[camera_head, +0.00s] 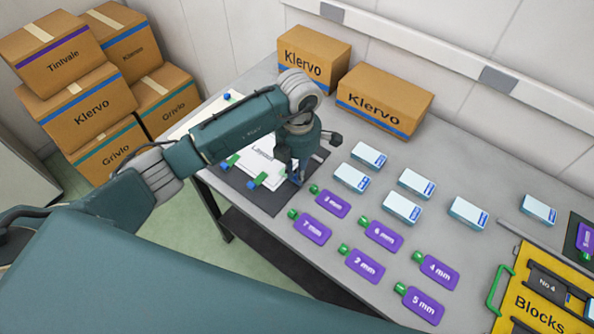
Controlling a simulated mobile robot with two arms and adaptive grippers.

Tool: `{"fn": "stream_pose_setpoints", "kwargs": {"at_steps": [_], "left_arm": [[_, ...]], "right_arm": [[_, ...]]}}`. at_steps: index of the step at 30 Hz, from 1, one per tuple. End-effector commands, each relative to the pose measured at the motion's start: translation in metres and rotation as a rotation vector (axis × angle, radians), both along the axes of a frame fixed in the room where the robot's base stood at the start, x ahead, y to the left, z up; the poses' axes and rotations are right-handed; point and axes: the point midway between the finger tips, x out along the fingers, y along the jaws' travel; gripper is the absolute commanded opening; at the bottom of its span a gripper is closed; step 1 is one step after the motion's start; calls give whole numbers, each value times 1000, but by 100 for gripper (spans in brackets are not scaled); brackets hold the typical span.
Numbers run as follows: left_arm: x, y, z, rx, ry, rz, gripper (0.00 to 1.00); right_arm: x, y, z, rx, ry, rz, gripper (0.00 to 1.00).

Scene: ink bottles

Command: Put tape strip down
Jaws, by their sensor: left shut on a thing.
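My left gripper (297,177) points down at the right edge of a white sheet marked "Layout" (266,158), which lies on a dark mat (238,181). It is shut on a tape strip, which is mostly hidden by the fingers. Small green and blue pieces (258,180) sit at the sheet's front edge, and others (230,161) at its left edge. I cannot tell whether the held strip touches the sheet. My right gripper is not in view.
Purple tags (365,265) with green ends and several white-blue boxes (402,207) lie right of the mat. Two Klervo cartons (384,99) stand at the back. A yellow "Blocks" case (535,300) is at lower right. Stacked cartons (88,107) stand on the floor at left.

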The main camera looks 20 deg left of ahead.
Motion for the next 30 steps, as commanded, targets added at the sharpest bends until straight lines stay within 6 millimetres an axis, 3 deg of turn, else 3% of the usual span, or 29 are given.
{"fn": "stream_pose_setpoints", "kwargs": {"at_steps": [1, 3, 5, 17, 30], "left_arm": [[0, 0, -3, 1, -1, 0, 6], [0, 0, -2, 1, -1, 0, 25], [0, 0, -2, 0, 0, 0, 34], [1, 0, 5, 1, -2, 0, 34], [3, 0, 91, 0, -6, 0, 34]], "right_arm": [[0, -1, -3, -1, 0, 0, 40], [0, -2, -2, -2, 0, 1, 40], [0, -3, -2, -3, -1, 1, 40], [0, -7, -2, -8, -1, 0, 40], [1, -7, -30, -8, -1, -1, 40]]}}
